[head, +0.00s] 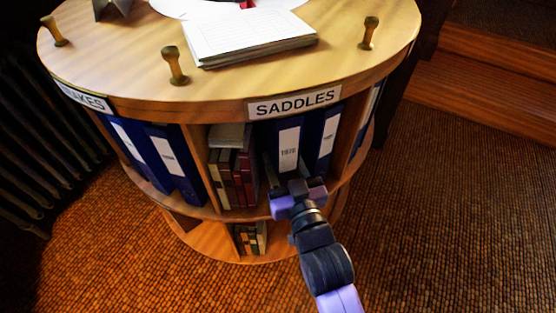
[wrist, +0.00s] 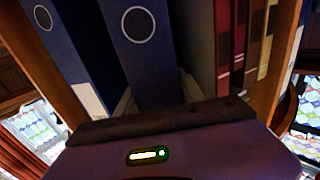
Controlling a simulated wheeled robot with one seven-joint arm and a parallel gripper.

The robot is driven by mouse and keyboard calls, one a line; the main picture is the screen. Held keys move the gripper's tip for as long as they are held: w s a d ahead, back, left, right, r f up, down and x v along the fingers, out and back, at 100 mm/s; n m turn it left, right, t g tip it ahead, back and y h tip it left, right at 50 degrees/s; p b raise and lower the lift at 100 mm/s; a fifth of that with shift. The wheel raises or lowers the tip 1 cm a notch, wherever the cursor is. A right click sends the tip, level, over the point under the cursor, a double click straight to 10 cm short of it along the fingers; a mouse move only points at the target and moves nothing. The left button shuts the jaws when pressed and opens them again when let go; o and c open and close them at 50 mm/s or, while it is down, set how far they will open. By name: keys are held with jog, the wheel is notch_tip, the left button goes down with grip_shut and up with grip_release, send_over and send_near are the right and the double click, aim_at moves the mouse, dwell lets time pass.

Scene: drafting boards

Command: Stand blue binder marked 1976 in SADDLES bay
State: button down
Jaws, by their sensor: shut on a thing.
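The blue binder (head: 289,137) has a white spine label that seems to read 1976, though the digits are small. It stands upright in the bay under the SADDLES sign (head: 295,103). My gripper (head: 287,178) is at the lower part of its spine, shut on it, with a grey finger showing on its left side. In the wrist view the binder's blue spine with a round finger hole (wrist: 143,58) rises between the fingers. Whether its base rests on the shelf is hidden by my gripper.
Another blue binder (head: 325,130) stands to the right in the bay. Dark red books (head: 236,180) stand to the left, with a book lying on top. Blue binders (head: 172,158) fill the neighbouring bay. The round top (head: 130,62) overhangs the shelf (head: 240,214).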

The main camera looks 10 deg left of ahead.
jog(key=shift+w+a+f+b, duration=0.35)
jog(key=shift+w+f, duration=0.3)
jog(key=shift+f, duration=0.15)
jog(key=shift+w+a+f+b, duration=0.2)
jog(key=shift+w+f+b, duration=0.1)
jog(key=shift+w+f, duration=0.45)
jog(key=shift+s+f, duration=0.1)
jog(key=shift+f, duration=0.05)
jog(key=c, duration=1)
grip_release()
jog(key=shift+f, duration=0.2)
jog(key=p+v, duration=0.1)
jog(key=v, duration=1.1)
jog(key=shift+s+r, duration=0.1)
jog(key=shift+r, duration=0.05)
